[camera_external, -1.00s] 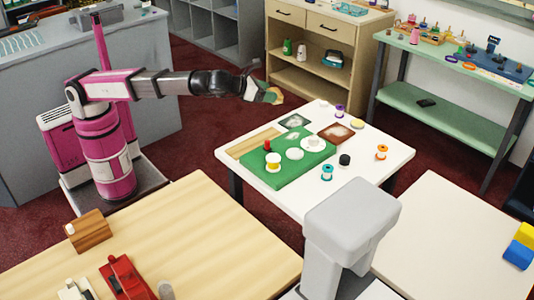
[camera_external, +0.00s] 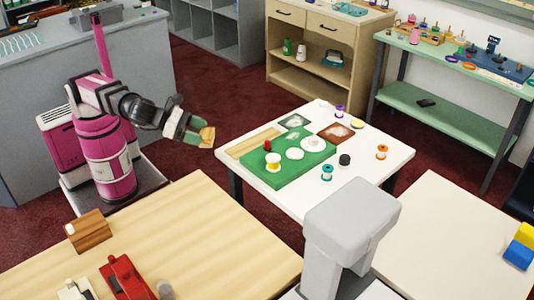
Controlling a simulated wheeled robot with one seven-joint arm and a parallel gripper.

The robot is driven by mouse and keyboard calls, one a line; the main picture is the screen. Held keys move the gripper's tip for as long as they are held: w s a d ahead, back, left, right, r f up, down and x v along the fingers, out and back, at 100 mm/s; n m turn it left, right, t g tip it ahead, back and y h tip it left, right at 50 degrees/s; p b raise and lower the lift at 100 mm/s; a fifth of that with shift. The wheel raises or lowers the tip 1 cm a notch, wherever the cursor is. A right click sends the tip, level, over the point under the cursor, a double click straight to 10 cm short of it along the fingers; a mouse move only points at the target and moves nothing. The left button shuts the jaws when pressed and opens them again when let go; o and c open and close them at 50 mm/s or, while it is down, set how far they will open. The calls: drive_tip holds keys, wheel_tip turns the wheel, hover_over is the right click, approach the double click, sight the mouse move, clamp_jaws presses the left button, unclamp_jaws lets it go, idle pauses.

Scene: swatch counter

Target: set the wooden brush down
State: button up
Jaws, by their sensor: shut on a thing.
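My gripper (camera_external: 200,134) is at the end of my arm, left of the white table (camera_external: 375,166) and above the red carpet. It is shut on the wooden brush (camera_external: 208,137), a small tan block that shows at the fingertips. The brush is in the air, apart from any surface. The dark wrist and green finger parts hide some of it.
The white table holds a green mat (camera_external: 275,178), a wooden board (camera_external: 252,143), dark and brown patches, and several spools and discs. A light wood table (camera_external: 200,240) is in front, with a wooden block (camera_external: 87,232) and a red device (camera_external: 125,277). Carpet separates the tables.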

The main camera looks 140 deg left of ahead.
wheel_tip(320, 180, down, 8)
hover_over(190, 211)
wheel_tip(190, 211, down, 7)
drive_tip(key=shift+w+f, duration=0.1)
drive_tip(key=shift+f, duration=1.95)
drive_tip(key=shift+f, duration=0.1)
drive_tip(key=o, duration=0.9)
